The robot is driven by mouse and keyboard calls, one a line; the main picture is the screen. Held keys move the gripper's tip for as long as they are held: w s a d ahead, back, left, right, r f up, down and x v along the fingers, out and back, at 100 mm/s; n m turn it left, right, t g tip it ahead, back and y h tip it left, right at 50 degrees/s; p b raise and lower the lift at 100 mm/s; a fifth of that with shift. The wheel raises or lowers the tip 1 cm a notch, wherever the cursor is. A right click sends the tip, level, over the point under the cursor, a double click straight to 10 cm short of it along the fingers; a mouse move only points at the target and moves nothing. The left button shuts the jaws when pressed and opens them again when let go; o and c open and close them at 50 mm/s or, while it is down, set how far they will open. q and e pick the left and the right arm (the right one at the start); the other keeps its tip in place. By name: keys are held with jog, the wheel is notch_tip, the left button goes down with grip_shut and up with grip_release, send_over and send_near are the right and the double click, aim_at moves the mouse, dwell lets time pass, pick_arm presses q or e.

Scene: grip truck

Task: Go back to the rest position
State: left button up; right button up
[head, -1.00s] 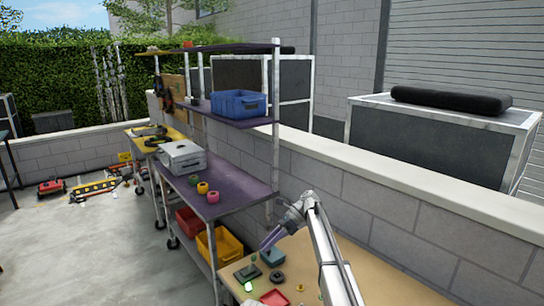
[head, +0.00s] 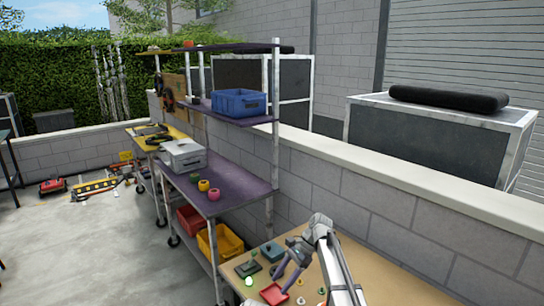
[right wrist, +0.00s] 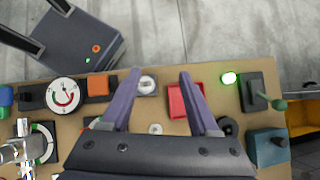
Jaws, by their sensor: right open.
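My right gripper (head: 282,282) reaches over the wooden workbench (head: 372,272) in the head view. In the right wrist view its two purple fingers (right wrist: 158,100) are spread apart with nothing between them. They hang above the bench top, with a red tray (right wrist: 173,101) beside one finger. My left gripper is not in view.
The bench carries a green-handled lever box (right wrist: 254,92), a lit green lamp (right wrist: 229,78), a teal box (right wrist: 268,147) and a round gauge (right wrist: 66,96). A purple shelf cart (head: 235,190) stands left of the bench. A block wall (head: 420,235) runs behind. Open concrete floor (head: 100,245) lies left.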

jog(key=s+d+f+n+t+h, duration=0.2)
jog(key=s+d+n+h, duration=0.35)
jog(key=s, duration=0.65)
jog(key=s+d+f+n+t+h, duration=0.2)
jog(key=s+d+f+n, duration=0.1)
jog(key=s+d+n, duration=0.65)
jog(key=s+a+f+b, duration=0.1)
jog(key=s+a, duration=0.2)
jog(key=a, duration=0.3)
jog(key=s+a+f+n+b, duration=0.1)
jog(key=s+a+b, duration=0.1)
jog(key=a, duration=0.4)
jog(key=shift+s+a+f+g, duration=0.15)
jog(key=shift+s+f+g, duration=0.25)
jog(key=shift+s, duration=0.25)
